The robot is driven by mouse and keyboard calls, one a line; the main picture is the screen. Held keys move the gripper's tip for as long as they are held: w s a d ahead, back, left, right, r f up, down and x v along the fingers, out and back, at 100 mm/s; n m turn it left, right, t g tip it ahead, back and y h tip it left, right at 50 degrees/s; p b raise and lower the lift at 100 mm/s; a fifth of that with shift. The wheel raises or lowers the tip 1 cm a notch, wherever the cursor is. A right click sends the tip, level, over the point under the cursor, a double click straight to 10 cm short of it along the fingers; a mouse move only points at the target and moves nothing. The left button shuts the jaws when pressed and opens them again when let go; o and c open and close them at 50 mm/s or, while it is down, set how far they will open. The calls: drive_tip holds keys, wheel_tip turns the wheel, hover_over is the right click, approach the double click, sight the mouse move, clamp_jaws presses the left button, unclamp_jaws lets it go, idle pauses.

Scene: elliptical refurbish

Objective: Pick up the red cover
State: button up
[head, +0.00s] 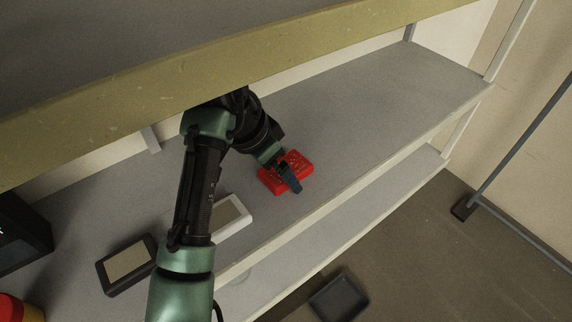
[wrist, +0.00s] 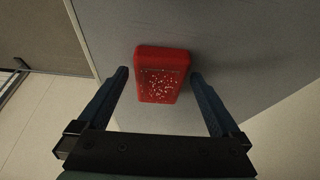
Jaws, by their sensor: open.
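The red cover (head: 302,164) is a small rounded red block with pale specks, lying on the grey middle shelf near its front edge. In the wrist view the red cover (wrist: 162,74) sits between and slightly beyond the fingertips of my gripper (wrist: 158,76). The two blue-grey fingers are apart, one to each side of it, with a gap showing on both sides. In the head view my gripper (head: 291,178) is over the cover and its fingers hide part of it. I cannot tell the exact height between them.
A white-framed item (head: 232,217) and a dark-framed item (head: 127,264) lie on the shelf to the left. The thick upper shelf (head: 210,72) hangs over my arm. A dark tray (head: 339,298) is on the floor. The shelf to the right of the cover is clear.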

drive_tip(key=c, duration=1.3)
drive_tip(key=shift+c, duration=1.3)
drive_tip(key=shift+r, duration=0.15)
